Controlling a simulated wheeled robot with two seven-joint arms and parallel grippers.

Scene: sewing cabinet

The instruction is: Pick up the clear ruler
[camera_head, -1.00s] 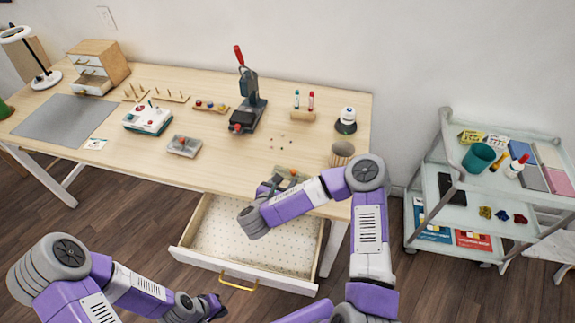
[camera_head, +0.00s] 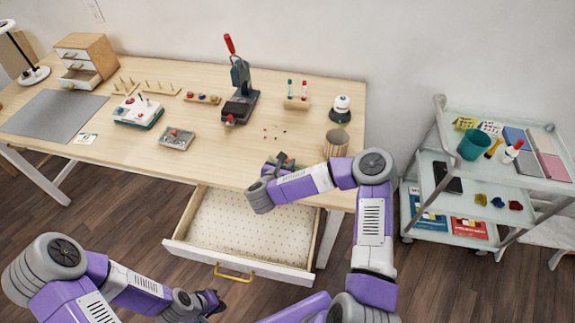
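I cannot make out a clear ruler anywhere in the head view. My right gripper (camera_head: 280,161) is over the front edge of the desk, above the open drawer's back right corner. It is small and partly covered by its own arm, so I cannot tell whether it is open or holds anything. My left gripper (camera_head: 213,301) is low in front of the drawer, away from the desk, and its finger opening is unclear. The open drawer (camera_head: 236,273) has a pale dotted lining, and no object shows in its visible part.
The wooden desk (camera_head: 225,160) carries a grey mat (camera_head: 52,117), a small tray (camera_head: 177,139), a press (camera_head: 238,97), a pen stand (camera_head: 296,103) and a ribbed cup (camera_head: 336,143). A white cart (camera_head: 435,160) with a green cup (camera_head: 474,145) stands at the right.

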